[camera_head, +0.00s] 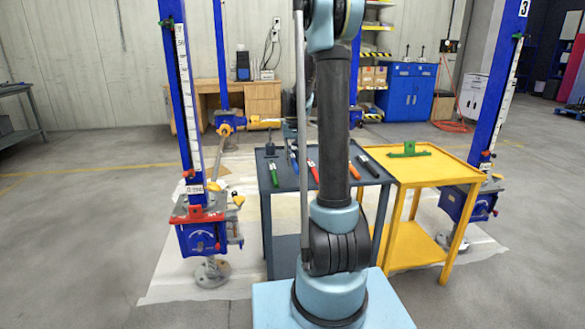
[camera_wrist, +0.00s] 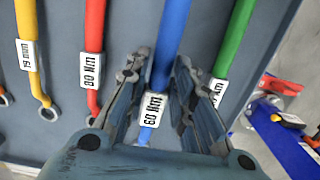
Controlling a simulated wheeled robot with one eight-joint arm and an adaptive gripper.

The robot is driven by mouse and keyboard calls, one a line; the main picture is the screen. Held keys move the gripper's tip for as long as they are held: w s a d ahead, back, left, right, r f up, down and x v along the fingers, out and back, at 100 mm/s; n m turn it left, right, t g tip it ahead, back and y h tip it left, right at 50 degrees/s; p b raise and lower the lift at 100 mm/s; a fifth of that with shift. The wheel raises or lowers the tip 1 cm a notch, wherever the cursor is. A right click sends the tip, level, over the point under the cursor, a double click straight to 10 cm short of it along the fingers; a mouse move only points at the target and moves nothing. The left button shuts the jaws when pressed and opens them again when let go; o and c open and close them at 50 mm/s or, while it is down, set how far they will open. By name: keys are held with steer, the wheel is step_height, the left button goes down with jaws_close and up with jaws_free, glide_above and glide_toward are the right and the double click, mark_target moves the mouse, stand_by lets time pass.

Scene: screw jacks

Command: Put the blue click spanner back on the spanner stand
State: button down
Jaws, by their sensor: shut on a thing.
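The blue click spanner (camera_wrist: 168,50), labelled 60 Nm, runs between my gripper's fingers (camera_wrist: 158,80) in the wrist view. The spanner (camera_head: 293,160) also shows in the head view, over the dark grey table (camera_head: 323,154). My gripper is not clear there. I cannot tell whether the spanner touches the grey surface (camera_wrist: 128,30). Which piece is the spanner stand is not marked; the spanners lie along the grey top.
In the wrist view, a red spanner (camera_wrist: 94,40) and yellow spanner (camera_wrist: 27,50) lie left, and a green spanner (camera_wrist: 232,40) lies close right. A yellow table (camera_head: 445,168) with a green fixture (camera_head: 409,150) adjoins the grey one. Blue screw jacks (camera_head: 200,225) stand at either side.

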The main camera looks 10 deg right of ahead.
mark_target(293, 159)
steer(key=shift+f, duration=1.7)
steer(key=c, duration=1.4)
jaws_free()
steer(key=shift+o, duration=0.2)
